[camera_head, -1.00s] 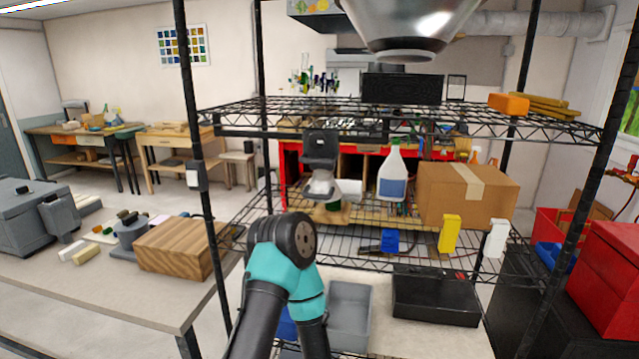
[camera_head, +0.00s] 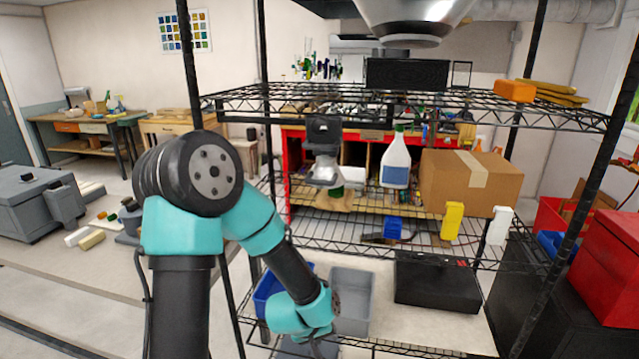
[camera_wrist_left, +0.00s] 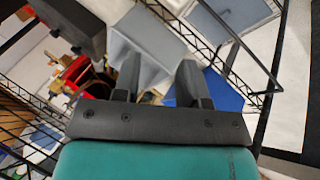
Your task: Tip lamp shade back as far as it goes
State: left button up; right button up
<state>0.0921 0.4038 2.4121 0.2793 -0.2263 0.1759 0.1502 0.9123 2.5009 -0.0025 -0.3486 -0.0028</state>
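A large silver bell-shaped shade (camera_head: 415,18) hangs at the top of the head view, cut off by the frame edge; I take it for the lamp shade. Its hinge and mount are out of sight. My left arm comes up from the bottom left, and its wrist points down by the lower shelf bins, far below the shade. The fingers do not show clearly there. In the left wrist view my left gripper (camera_wrist_left: 158,64) has its two dark fingers apart, with nothing held between them. My right gripper is in no view.
A black wire rack (camera_head: 395,100) fills the middle. It bears a cardboard box (camera_head: 470,182), a spray bottle (camera_head: 396,165) and yellow (camera_head: 452,220) and white (camera_head: 499,225) bottles. Below stand a grey bin (camera_head: 352,300), a blue bin (camera_head: 268,290) and a black case (camera_head: 437,283).

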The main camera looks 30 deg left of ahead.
pick_arm(q)
notch_tip(320, 180, up, 12)
jog(key=w+a+n+t, duration=0.1)
jog(key=a+n+t, duration=0.2)
jog(key=n+t+y, duration=0.1)
jog(key=n+t, duration=0.6)
jog(key=n, duration=0.1)
send_near(318, 183)
jog(key=s+r, duration=0.1)
jog(key=s, duration=0.6)
jog(key=shift+w+a, duration=0.1)
jog(key=shift+w, duration=0.05)
jog(key=shift+w, duration=0.15)
jog(key=w+f, duration=0.1)
jog(key=w, duration=1)
jog(key=w+d+f, duration=0.1)
jog(key=w, duration=0.5)
jog(key=shift+f, duration=0.35)
jog(key=shift+c, duration=0.5)
